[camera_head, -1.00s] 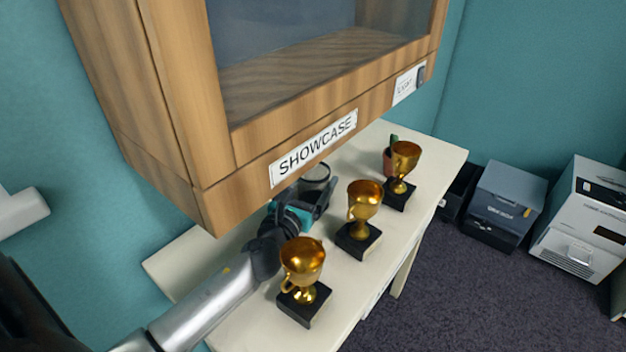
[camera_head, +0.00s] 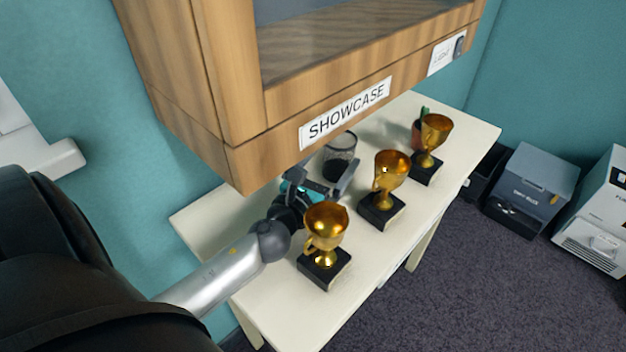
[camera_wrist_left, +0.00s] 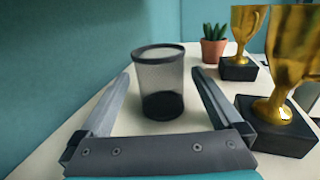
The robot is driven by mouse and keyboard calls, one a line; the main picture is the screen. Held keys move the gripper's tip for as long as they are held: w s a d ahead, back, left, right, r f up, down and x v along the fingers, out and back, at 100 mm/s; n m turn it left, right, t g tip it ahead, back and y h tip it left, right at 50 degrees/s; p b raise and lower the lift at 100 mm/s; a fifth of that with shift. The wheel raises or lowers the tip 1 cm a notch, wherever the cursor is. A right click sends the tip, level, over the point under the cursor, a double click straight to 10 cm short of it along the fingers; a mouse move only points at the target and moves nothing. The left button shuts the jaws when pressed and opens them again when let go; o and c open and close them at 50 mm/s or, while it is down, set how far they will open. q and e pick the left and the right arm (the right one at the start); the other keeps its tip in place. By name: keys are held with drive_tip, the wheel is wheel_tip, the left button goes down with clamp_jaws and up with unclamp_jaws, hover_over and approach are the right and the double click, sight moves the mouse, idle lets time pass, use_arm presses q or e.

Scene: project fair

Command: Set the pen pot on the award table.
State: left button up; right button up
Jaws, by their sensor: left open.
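The pen pot (camera_head: 341,157) is a dark mesh cup standing upright on the white award table (camera_head: 375,258), partly under the showcase. It also shows in the left wrist view (camera_wrist_left: 160,82), just beyond and between my fingertips. My left gripper (camera_head: 329,180) is open and empty, with a finger on either side of the line to the pot. In the left wrist view the fingers (camera_wrist_left: 160,85) are spread wide and I see no contact with the pot. My right gripper is not in view.
Three gold trophies (camera_head: 325,235), (camera_head: 389,180), (camera_head: 433,140) on black bases stand along the table, the nearest close to my left arm. A potted cactus (camera_wrist_left: 214,46) stands behind. The wooden showcase (camera_head: 220,160) hangs low over the table.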

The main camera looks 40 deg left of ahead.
use_arm(q)
drive_tip(key=s, duration=0.6)
drive_tip(key=shift+s+d+b, duration=0.1)
drive_tip(key=shift+d+b, duration=0.25)
drive_tip(key=shift+d, duration=0.05)
drive_tip(key=shift+s+d, duration=0.1)
drive_tip(key=shift+s, duration=0.65)
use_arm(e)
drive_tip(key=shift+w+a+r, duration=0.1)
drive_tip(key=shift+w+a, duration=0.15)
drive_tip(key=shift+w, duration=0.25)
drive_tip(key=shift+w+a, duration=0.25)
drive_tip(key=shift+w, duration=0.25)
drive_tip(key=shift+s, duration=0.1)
